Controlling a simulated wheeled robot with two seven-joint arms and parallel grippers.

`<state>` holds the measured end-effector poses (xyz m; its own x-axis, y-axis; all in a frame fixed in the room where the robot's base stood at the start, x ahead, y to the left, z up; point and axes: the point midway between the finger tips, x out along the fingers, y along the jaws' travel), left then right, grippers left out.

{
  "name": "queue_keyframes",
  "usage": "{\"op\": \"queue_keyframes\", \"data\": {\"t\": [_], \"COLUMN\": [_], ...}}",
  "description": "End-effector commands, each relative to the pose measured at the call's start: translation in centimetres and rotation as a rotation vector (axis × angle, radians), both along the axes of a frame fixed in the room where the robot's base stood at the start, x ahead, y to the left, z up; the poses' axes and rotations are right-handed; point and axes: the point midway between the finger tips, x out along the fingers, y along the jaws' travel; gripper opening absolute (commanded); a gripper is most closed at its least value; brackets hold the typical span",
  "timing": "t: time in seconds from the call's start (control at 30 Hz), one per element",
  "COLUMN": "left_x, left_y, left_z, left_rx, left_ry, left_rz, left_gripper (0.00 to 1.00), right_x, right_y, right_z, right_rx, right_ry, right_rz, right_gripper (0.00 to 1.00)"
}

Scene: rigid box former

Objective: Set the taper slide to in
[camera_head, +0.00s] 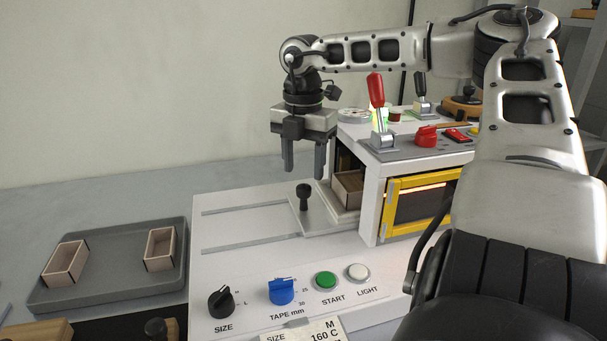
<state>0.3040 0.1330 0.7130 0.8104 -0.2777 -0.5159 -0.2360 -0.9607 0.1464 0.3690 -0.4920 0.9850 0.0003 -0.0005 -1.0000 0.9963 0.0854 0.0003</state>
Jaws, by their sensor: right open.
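The slide (326,216) is a pale plate lying across two grey rails on the white machine's deck, at the right end of the rails. It carries an upright black knob (304,192). A small wooden box (347,189) sits beyond the knob, partly inside the machine's opening. My right gripper (304,172) points down with its fingers apart. In the picture its tips are just above the knob; I cannot tell whether they touch it. My left gripper is out of view.
A grey tray (110,293) with two open wooden boxes lies at the left. The deck front has a black SIZE dial (221,301), a blue TAPE dial (281,290), and green (326,280) and white (358,271) buttons. A red lever (376,98) and yellow-framed window (389,207) are at the right.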

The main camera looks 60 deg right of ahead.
Motion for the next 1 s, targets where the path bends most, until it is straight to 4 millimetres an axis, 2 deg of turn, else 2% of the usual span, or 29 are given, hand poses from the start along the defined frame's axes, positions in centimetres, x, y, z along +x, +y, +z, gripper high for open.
{"op": "queue_keyframes", "data": {"t": [0.03,0.2,0.43,0.6,0.9,0.93,1.0], "left_x": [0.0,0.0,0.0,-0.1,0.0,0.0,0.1], "left_y": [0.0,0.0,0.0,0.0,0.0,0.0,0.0], "left_z": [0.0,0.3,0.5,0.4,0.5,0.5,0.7], "left_rx": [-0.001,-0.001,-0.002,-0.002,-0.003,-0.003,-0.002], "left_ry": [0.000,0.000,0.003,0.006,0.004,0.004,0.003], "left_rz": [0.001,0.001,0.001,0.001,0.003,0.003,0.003], "left_gripper": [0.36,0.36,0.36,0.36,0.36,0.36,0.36], "right_x": [0.1,0.0,0.0,0.0,0.0,0.0,0.0], "right_y": [-0.1,-0.1,-0.1,0.0,0.0,0.0,0.0], "right_z": [1.5,5.7,9.9,11.3,11.5,11.5,11.7], "right_rx": [-0.005,-0.005,-0.004,-0.002,-0.001,-0.001,-0.001], "right_ry": [-0.005,-0.002,0.000,0.000,0.000,0.000,0.000], "right_rz": [-0.001,-0.002,-0.002,0.000,0.000,0.000,0.000], "right_gripper": [0.49,0.49,0.49,0.49,0.49,0.43,0.24]}}
